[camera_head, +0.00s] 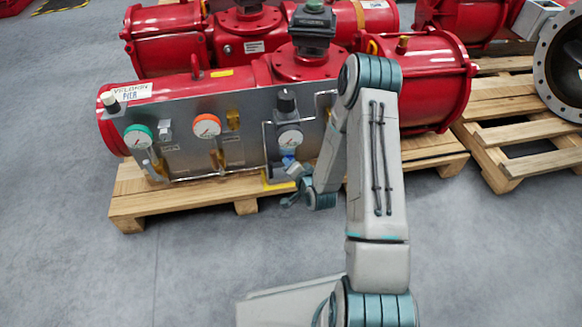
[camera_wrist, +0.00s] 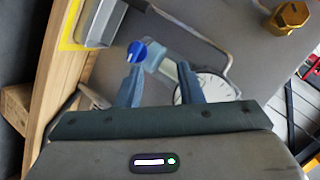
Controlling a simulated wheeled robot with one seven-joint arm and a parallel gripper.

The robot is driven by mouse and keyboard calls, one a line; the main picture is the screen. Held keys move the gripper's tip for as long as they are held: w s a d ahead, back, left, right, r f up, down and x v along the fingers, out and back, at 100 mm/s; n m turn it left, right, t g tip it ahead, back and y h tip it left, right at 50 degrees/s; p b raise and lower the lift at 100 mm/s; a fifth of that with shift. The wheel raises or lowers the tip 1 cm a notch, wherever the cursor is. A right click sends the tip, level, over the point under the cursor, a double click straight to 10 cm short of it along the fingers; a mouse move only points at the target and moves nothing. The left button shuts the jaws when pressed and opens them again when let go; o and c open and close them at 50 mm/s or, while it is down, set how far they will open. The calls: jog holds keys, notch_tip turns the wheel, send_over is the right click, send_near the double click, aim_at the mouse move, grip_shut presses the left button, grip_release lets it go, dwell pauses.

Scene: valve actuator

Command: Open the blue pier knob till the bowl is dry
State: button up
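The blue knob (camera_wrist: 136,50) shows in the wrist view just beyond the left fingertip, at the end of a pale, clear-looking bowl (camera_wrist: 160,66). My gripper (camera_wrist: 160,70) is open, with its two blue-grey fingers apart. The bowl lies in the gap between them as seen from the wrist; I cannot tell whether a finger touches it. In the head view my gripper (camera_head: 291,170) is low at the front of the grey panel, below the round white gauge (camera_head: 290,139) and black-topped regulator. The bowl's contents cannot be made out.
The red actuator (camera_head: 430,85) with its grey panel (camera_head: 185,110) rests on a wooden pallet (camera_head: 150,206). Bent metal tubing (camera_wrist: 205,42) runs close to the fingers. A brass fitting (camera_wrist: 288,17) is at upper right. Bare floor (camera_head: 60,260) lies in front.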

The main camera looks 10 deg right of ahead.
jog(key=s+d+f+m+t+h+b, duration=0.1)
jog(key=s+f+m+t+h, duration=0.2)
jog(key=s+f+m+t, duration=0.35)
jog(key=w+f+m+g+b, duration=0.1)
jog(key=w+b, duration=0.4)
jog(key=w, duration=0.8)
jog(key=shift+w+m, duration=0.3)
jog(key=shift+m, duration=0.25)
jog(key=shift+g, duration=0.25)
jog(key=shift+f, duration=0.1)
grip_shut()
